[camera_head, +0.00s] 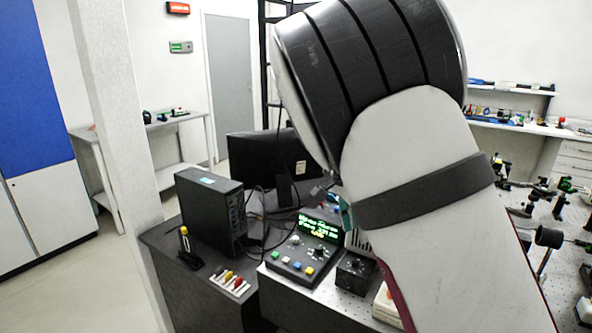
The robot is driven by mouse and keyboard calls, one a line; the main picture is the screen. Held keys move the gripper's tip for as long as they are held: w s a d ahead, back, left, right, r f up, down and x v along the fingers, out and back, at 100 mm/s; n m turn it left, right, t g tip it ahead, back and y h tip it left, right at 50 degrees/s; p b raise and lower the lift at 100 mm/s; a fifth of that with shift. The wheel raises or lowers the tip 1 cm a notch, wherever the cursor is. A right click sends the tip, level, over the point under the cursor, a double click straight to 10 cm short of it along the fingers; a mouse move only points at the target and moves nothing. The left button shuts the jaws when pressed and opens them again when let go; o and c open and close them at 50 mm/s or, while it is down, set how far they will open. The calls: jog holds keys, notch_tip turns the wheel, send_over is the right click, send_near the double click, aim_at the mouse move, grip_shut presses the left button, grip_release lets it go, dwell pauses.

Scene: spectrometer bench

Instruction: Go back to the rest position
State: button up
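My arm fills the middle and right of the head view, with its white link and black ringed joint close to the camera. My gripper does not show clearly; the arm hides whatever lies behind it. Below the arm's elbow stands a control box with a green lit display (321,226) and coloured buttons, on the light-topped bench.
A black computer case (211,214) and a dark monitor (268,161) stand on the dark desk (166,245). A small black knob box (355,272) sits beside the control box. An optics table (562,258) with several mounts is at right. A white pillar (118,150) stands left; floor beyond is clear.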

jog(key=s+r+n+t+y, duration=0.1)
jog(key=s+r+n, duration=0.2)
jog(key=s, duration=0.7)
jog(key=s+d+r+n+t, duration=0.1)
jog(key=s+r+n+t, duration=0.1)
jog(key=s+r+n, duration=0.2)
jog(key=s+d+r+n+t+y, duration=0.1)
jog(key=s+r+n, duration=0.3)
jog(key=s, duration=1.3)
jog(key=n+t, duration=0.1)
jog(key=n, duration=0.3)
jog(key=shift+d+y, duration=0.15)
jog(key=shift+y, duration=0.15)
